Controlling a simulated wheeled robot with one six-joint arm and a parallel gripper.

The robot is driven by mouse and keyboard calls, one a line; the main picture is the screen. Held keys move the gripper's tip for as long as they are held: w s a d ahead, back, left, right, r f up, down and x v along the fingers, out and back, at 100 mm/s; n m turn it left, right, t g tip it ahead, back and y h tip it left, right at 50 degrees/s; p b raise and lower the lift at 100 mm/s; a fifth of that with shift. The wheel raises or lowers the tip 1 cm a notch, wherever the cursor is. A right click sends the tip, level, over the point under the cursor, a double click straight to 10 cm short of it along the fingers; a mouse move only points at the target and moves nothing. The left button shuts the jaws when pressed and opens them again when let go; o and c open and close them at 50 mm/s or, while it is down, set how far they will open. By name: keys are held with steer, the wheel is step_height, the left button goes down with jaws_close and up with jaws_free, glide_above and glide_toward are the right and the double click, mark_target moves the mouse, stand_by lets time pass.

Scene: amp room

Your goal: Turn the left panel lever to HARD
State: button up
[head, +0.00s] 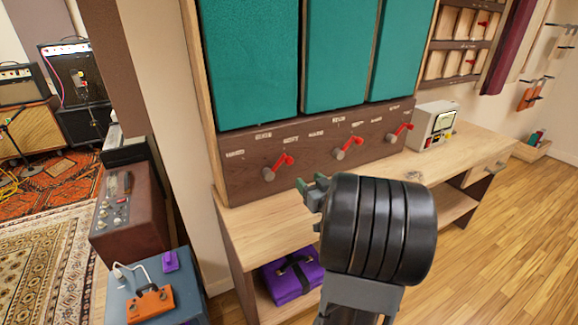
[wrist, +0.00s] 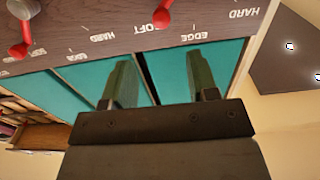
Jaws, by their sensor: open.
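The left panel lever (head: 284,161), a red handle on a grey hub, is on the brown wooden panel (head: 245,185). Its handle points up and right, toward the SOFT label. The HARD label (head: 235,154) is left of it and the EDGE label (head: 263,135) above it. In the wrist view this lever (wrist: 163,16) shows at the top, partly cut off, with HARD (wrist: 243,13) at the right. My gripper (head: 311,186) is open and empty, right of and below the lever, apart from it. Its two green fingers (wrist: 163,82) show in the wrist view.
Two similar red levers, the middle (head: 348,147) and right (head: 400,132), are on the same panel. Teal padded panels (head: 250,60) rise above. A wooden desk (head: 240,222) juts out below, with a purple case (head: 292,277) on its lower shelf. A grey device (head: 430,125) stands right.

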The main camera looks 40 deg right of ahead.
mark_target(291, 163)
steer(key=w, duration=0.4)
steer(key=w+d, duration=0.1)
steer(key=w, duration=0.7)
steer(key=shift+w+d, duration=0.3)
steer(key=shift+c, duration=0.5)
jaws_close()
